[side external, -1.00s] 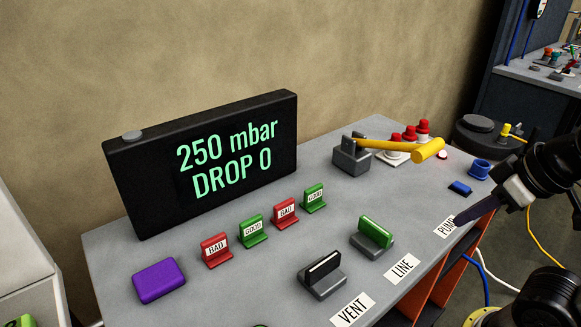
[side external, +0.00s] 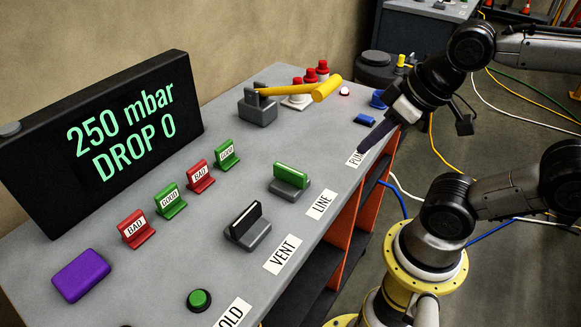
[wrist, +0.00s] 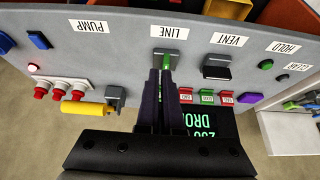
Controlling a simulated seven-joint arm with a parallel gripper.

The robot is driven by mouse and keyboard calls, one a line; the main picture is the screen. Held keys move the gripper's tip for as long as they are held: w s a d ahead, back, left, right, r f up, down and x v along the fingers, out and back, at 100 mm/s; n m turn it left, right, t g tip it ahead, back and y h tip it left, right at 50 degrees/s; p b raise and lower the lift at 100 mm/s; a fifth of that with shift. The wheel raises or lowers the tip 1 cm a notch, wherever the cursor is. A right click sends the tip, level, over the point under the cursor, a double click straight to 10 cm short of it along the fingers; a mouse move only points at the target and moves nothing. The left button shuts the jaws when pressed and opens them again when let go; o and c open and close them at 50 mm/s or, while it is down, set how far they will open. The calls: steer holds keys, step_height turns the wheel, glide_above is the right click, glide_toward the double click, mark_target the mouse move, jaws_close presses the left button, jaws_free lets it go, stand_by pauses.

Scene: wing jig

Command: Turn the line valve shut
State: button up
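The line valve is a green bar handle (side external: 292,174) on a grey base behind the LINE label (side external: 321,204). My gripper (side external: 362,150) has dark tapered fingers, which look together and empty. In the side view they hang by the PUMP label, to the right of the line valve and apart from it. In the wrist view my gripper (wrist: 160,72) shows only a thin line between the fingers.
A black display (side external: 110,140) reads 250 mbar, DROP 0. Red and green GOOD/BAD tags (side external: 170,200) stand before it. A yellow-handled lever (side external: 300,90) and red-topped pieces (side external: 310,74) stand behind the line valve. A purple block (side external: 82,275) and green button (side external: 199,299) are at left.

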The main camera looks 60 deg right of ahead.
steer(key=shift+o, duration=1.1)
steer(key=shift+s, duration=0.15)
steer(key=o, duration=0.4)
steer(key=shift+w+r+g, duration=0.15)
steer(key=shift+w+r, duration=0.25)
steer(key=shift+r, duration=0.2)
steer(key=shift+w+r+g, duration=0.15)
steer(key=shift+w+r, duration=0.2)
steer(key=shift+r, duration=0.25)
steer(key=g, duration=0.5)
glide_above(290, 169)
steer(key=f, duration=0.2)
step_height(290, 169, down, 14)
steer(key=shift+r, duration=0.1)
jaws_close()
